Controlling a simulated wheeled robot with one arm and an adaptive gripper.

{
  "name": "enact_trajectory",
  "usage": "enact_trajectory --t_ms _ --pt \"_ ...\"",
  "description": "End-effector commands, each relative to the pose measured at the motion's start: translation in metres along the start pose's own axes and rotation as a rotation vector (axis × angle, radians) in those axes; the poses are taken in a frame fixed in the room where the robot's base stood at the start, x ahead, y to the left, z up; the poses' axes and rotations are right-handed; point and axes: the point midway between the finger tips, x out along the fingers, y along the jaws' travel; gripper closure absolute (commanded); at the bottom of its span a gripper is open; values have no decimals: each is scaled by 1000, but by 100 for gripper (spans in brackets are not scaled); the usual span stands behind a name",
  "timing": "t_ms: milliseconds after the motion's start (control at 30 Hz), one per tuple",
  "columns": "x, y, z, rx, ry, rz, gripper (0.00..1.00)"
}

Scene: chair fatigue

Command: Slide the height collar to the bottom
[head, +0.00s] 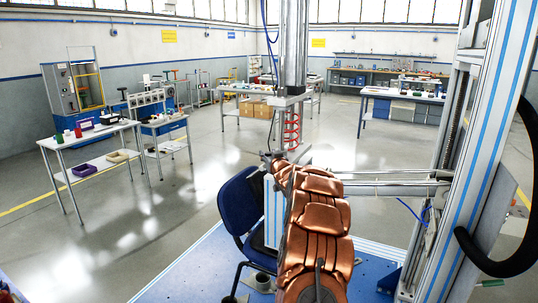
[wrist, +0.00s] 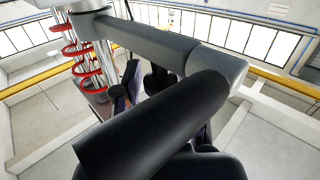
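The chair test rig shows a blue chair (head: 240,207) below a vertical chrome cylinder (head: 293,45) with a grey block (head: 290,97) at its lower end. A red coil (head: 292,131) hangs under that block. Two horizontal bars (head: 385,188) reach from the striped column at right. I cannot tell which part is the height collar. My copper-coloured arm reaches forward to the rig, and my gripper (head: 272,160) is small and partly hidden at its far end, near the chair back. In the wrist view, a large black cylinder (wrist: 150,125) and a grey bar (wrist: 150,45) fill the middle; red coils (wrist: 82,50) stand at left.
The blue-striped column (head: 475,150) stands close at right, with a thick black hose (head: 500,265) beside it. The rig stands on a blue base plate (head: 195,270). A white table (head: 95,135) with small items stands at left. Open floor lies between.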

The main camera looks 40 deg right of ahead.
Motion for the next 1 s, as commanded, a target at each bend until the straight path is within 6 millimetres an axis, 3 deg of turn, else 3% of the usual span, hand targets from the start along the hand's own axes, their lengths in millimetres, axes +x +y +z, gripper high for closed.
enact_trajectory --t_ms 100,533,1000 --pt "0 0 -1 0 2 0 43" --pt "-5 0 -3 1 3 0 43" --pt "-54 1 -4 0 5 1 43"
